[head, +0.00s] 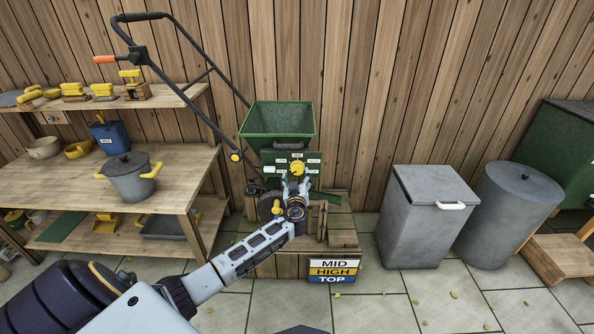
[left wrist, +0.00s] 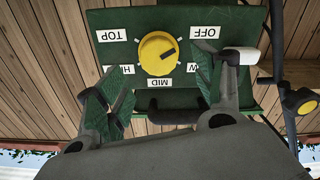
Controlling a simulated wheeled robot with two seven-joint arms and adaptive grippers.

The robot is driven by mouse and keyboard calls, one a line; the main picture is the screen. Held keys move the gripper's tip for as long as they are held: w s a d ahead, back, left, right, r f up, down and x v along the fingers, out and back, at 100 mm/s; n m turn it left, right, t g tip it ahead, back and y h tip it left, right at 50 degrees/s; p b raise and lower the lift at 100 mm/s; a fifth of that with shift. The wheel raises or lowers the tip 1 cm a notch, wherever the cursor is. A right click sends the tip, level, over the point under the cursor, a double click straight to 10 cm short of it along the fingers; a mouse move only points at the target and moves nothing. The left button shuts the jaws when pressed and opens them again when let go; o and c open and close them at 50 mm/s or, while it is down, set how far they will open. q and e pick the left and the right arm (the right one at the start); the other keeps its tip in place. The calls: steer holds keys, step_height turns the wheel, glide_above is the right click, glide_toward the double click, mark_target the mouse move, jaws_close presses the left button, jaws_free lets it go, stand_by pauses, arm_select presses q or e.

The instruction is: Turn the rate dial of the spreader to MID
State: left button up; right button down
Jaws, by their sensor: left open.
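The spreader (head: 278,119) is a green hopper with a black push handle, standing on a wooden pallet. Its green panel carries a round yellow rate dial (head: 297,168). In the left wrist view, upside down, the dial (left wrist: 152,50) has a dark pointer mark directed roughly at the OFF label (left wrist: 205,32). The MID label (left wrist: 166,82) lies on the dial's opposite side from the panel's upper picture edge; TOP, HIGH and LOW labels show, the last two partly hidden by fingers. My left gripper (head: 296,190) is open in front of the panel, its fingers spread either side of the dial, apparently not touching it. My right gripper is out of view.
A sign reading MID, HIGH, TOP (head: 332,270) is on the pallet's front. A workbench (head: 165,190) with a grey pot (head: 131,180) stands left. Grey bins (head: 425,225) stand right. The paved floor in front is mostly clear.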

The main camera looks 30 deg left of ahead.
mark_target(297, 170)
arm_select(q)
steer(key=shift+x, duration=2.6)
steer(key=shift+w, duration=0.15)
steer(key=shift+w+a, duration=0.1)
steer(key=shift+a, duration=0.05)
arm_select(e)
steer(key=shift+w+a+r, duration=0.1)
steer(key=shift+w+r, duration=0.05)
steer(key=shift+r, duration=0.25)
arm_select(q)
steer(key=c, duration=1)
